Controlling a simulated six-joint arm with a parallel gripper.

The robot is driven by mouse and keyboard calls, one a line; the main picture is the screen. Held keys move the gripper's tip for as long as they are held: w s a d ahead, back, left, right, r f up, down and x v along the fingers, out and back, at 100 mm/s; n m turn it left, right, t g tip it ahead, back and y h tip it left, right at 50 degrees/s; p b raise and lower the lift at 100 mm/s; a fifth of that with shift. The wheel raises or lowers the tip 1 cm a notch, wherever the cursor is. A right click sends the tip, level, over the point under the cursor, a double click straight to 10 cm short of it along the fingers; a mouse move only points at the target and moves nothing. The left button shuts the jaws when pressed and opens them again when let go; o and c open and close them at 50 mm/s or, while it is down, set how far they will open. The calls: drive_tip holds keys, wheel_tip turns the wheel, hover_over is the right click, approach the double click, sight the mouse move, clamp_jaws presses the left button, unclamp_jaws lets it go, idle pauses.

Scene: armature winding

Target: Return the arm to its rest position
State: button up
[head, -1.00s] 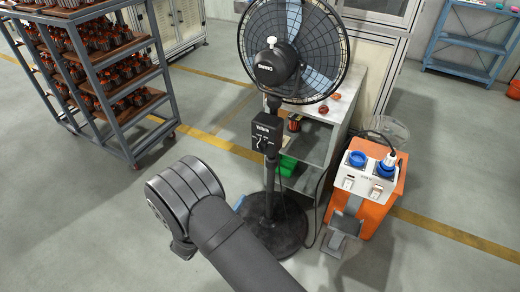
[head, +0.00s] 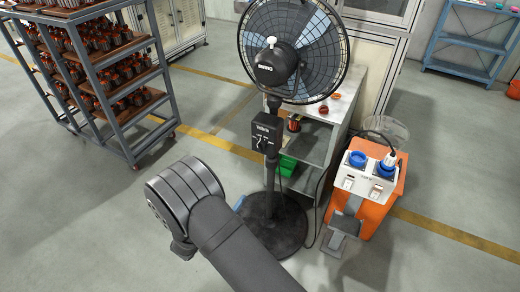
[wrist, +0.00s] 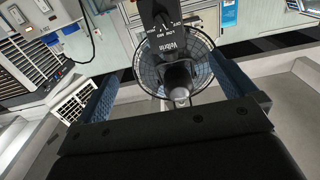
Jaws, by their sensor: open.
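My arm (head: 225,235) reaches in from the bottom of the head view, its dark rounded joint beside the fan base. My gripper is hidden there. In the wrist view my gripper (wrist: 164,72) shows two blue-padded fingers spread wide apart, with nothing held between them. The pedestal fan (head: 292,50) stands upright behind my arm; it also appears upside down between and beyond the fingers in the wrist view (wrist: 147,75).
A grey rack (head: 125,105) with several armatures stands at the left. An orange stand (head: 375,215) with a white socket box (head: 367,180) and a foot pedal (head: 345,223) is right of the fan. A grey shelf unit (head: 345,105) is behind it. The floor at lower left is clear.

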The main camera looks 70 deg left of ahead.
drive_tip(key=v, duration=0.9)
drive_tip(key=shift+r, duration=0.1)
